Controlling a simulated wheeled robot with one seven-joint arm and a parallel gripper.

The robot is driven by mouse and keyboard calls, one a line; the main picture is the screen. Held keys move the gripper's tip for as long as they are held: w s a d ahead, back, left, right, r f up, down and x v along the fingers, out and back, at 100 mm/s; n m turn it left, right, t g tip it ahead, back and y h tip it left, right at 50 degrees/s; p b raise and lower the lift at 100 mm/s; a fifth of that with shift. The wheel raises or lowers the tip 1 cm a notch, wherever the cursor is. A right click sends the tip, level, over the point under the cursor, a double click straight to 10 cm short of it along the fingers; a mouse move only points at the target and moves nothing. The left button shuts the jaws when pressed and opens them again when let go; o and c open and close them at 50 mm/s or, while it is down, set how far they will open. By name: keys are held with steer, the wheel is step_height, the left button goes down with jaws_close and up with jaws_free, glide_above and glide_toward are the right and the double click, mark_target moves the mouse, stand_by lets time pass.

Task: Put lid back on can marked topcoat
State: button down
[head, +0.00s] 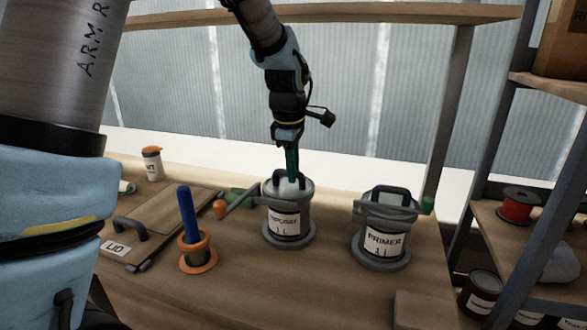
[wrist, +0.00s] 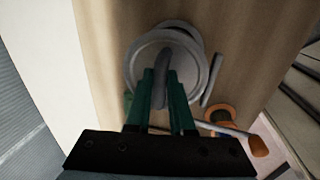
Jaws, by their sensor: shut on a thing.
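The can marked TOPCOAT (head: 284,222) stands upright on the bench, on a round grey base. My gripper (head: 292,176) points down over its top, with green fingers. In the wrist view the gripper (wrist: 165,92) is shut on the dark arched handle (wrist: 168,68) of a round grey lid (wrist: 139,68). The lid (head: 303,185) is at the can's top and looks about level. I cannot tell whether it is fully seated, as the rim beneath is hidden.
A similar can marked PRIMER (head: 384,242) stands to the right. A lever with an orange knob (head: 220,209) sticks out left of the topcoat can. A blue-handled tool (head: 187,214) stands in an orange holder (head: 198,258). A board marked LID (head: 117,247) lies left.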

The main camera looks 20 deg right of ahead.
steer(key=shift+c, duration=1.1)
jaws_free()
steer(key=shift+r, duration=0.15)
steer(key=shift+r+p, duration=2.9)
steer(key=shift+r, duration=0.5)
